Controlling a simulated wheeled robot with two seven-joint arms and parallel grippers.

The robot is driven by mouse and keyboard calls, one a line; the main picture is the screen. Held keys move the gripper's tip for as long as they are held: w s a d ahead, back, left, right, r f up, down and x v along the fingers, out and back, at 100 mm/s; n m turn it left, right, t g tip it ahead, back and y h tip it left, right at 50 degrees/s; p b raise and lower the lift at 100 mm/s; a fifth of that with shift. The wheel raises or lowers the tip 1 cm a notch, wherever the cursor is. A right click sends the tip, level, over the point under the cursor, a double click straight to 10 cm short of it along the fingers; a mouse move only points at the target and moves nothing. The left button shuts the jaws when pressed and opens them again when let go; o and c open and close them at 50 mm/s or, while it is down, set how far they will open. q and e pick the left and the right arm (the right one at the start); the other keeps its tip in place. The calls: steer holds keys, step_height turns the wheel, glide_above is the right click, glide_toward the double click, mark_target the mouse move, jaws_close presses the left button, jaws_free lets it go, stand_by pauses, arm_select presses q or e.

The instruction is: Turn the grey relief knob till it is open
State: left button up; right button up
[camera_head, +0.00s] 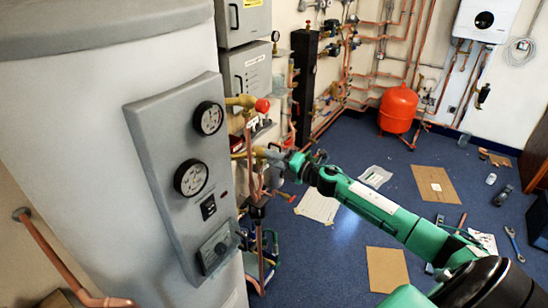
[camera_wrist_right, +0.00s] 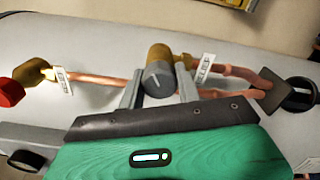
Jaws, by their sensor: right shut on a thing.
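The grey relief knob (camera_wrist_right: 158,77) sits on the end of a brass valve body (camera_wrist_right: 158,54) in the right wrist view, with a thin line marked on its face. My right gripper (camera_wrist_right: 159,90) has one finger on each side of the knob and is shut on it. In the head view my right gripper (camera_head: 272,156) reaches in from the lower right to the brass fitting beside the cylinder's grey panel, and it hides most of the knob there. Whether the valve is open cannot be told. My left gripper is not in view.
A red knob (camera_head: 262,105) on a brass valve stands above my gripper. Copper pipes (camera_wrist_right: 105,81) with white tags run beside the valve. The grey gauge panel (camera_head: 150,128) is close on the left. Blue floor with cardboard sheets (camera_head: 387,270) lies beyond my arm.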

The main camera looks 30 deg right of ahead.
stand_by(0.5)
steer(key=o, duration=1)
steer(key=shift+s+d+f+b, duration=0.15)
steer(key=shift+s+d+b, duration=0.2)
steer(key=shift+s, duration=0.25)
steer(key=b+v, duration=0.4)
steer(key=v, duration=0.8)
steer(key=shift+s, duration=0.25)
